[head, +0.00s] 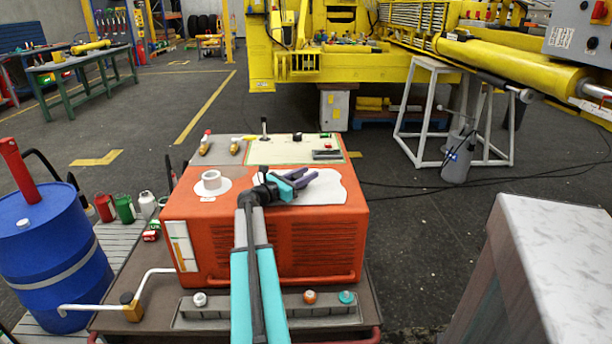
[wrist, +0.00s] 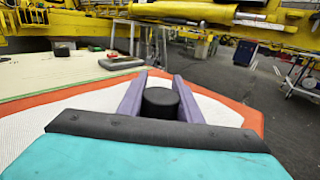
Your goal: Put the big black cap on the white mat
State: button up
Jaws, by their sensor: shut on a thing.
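The big black cap (wrist: 160,103) is a short black cylinder between the two purple fingers of my gripper (wrist: 159,82) in the wrist view. My gripper (head: 301,178) is shut on it, and in the head view the fingers hide the cap. The white mat (head: 328,191) lies on the right part of the orange box's top. The mat also shows in the wrist view (wrist: 85,119), below and around the fingers. The cap is over the mat; I cannot tell whether it touches it.
A white ring on a round white base (head: 211,181) stands on the orange box (head: 272,245), left of the mat. Behind is a pale green board (head: 290,150) with small parts on it. A blue drum (head: 50,250) is at left, a pale block (head: 555,260) at right.

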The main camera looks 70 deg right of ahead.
jog(key=shift+f, duration=0.1)
jog(key=o, duration=1.1)
jog(key=v, duration=1.2)
jog(key=shift+p, duration=0.3)
dwell(1.0)
